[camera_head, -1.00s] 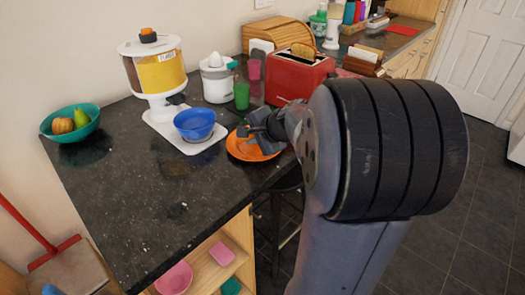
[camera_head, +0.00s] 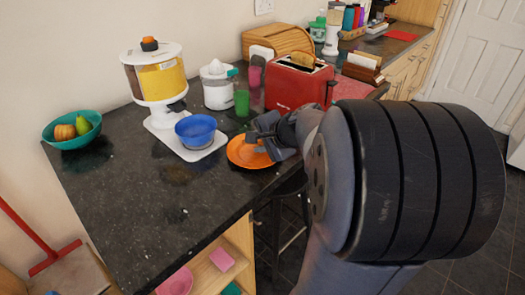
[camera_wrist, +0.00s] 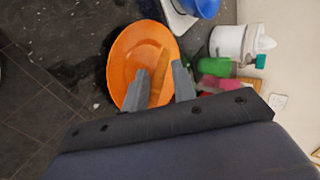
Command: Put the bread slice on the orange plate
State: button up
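The orange plate (camera_head: 240,153) lies on the dark counter near its front edge. It also fills the middle of the wrist view (camera_wrist: 126,60). My gripper (camera_head: 262,141) is low over the plate's right side. In the wrist view my gripper (camera_wrist: 160,82) has its two grey fingers apart. A narrow tan-brown strip (camera_wrist: 161,72), which looks like a bread slice seen edge-on, is between the fingers over the plate, with slim gaps beside it. I cannot tell whether it touches the plate. Another bread slice (camera_head: 303,60) sticks up from the red toaster (camera_head: 293,88).
A blue bowl (camera_head: 195,129) stands on the white base of a cereal dispenser (camera_head: 156,75), left of the plate. A green cup (camera_head: 242,102) and white juicer (camera_head: 216,86) stand behind. A teal fruit bowl (camera_head: 72,130) is far left. The counter's front left is clear.

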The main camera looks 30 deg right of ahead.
jog(key=shift+p+v, duration=0.55)
jog(key=shift+v, duration=1.5)
notch_tip(320, 180, up, 8)
jog(key=s+p, duration=0.2)
jog(key=p, duration=0.4)
jog(key=shift+d, duration=0.2)
jog(key=shift+s+f, duration=0.1)
